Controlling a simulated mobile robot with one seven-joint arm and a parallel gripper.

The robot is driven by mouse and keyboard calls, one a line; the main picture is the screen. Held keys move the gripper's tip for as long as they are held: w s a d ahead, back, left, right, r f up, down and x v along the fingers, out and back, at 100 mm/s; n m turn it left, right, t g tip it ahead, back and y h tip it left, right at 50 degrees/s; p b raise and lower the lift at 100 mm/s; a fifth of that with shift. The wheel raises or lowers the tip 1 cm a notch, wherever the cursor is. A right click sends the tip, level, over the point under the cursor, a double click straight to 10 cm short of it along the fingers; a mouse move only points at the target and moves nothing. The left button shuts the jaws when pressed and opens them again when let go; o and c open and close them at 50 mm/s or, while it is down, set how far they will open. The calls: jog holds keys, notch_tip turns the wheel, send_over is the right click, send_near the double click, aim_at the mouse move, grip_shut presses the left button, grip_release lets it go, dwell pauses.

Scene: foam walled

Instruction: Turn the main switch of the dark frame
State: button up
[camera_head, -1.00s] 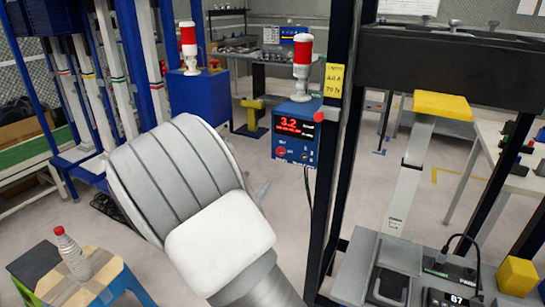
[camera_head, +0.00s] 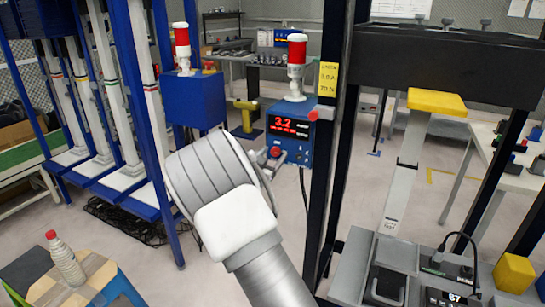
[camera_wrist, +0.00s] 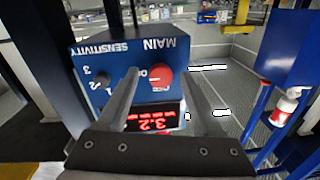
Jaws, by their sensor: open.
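The dark frame has a black post (camera_head: 327,170) and a heavy top beam (camera_head: 450,62). A blue control box (camera_head: 300,152) with a lit red display reading 3.2 is beside the post. In the wrist view, the box (camera_wrist: 118,58) appears upside down, with the red main switch (camera_wrist: 161,77) under the word MAIN and a dark sensitivity knob (camera_wrist: 101,78) to its left. My gripper (camera_wrist: 160,80) is open, and the red switch appears between its fingers. I cannot tell how far the fingertips are from it.
A red-and-white beacon (camera_head: 297,65) stands on the box. Another blue box (camera_head: 195,100) with a beacon is behind left. A bottle (camera_head: 66,262) stands on a stool at lower left. A yellow pad (camera_head: 437,102) is under the beam. Floor between is clear.

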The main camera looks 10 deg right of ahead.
grip_shut()
dwell(0.3)
jog(key=shift+r+n+p, duration=0.1)
jog(key=shift+n+p, duration=0.2)
jog(key=shift+p, duration=0.15)
jog(key=n+p, duration=0.2)
jog(key=p, duration=0.1)
jog(key=shift+r+n, duration=0.15)
jog(key=shift+n, duration=0.15)
jog(key=n+p, duration=0.4)
jog(key=n, duration=0.1)
jog(key=shift+p, duration=0.3)
jog(key=n+p, duration=0.3)
jog(key=n, duration=0.1)
jog(key=shift+n+g, duration=0.4)
jog(key=shift+n+p, duration=1)
jog(key=shift+n, duration=1.1)
jog(key=shift+f, duration=0.2)
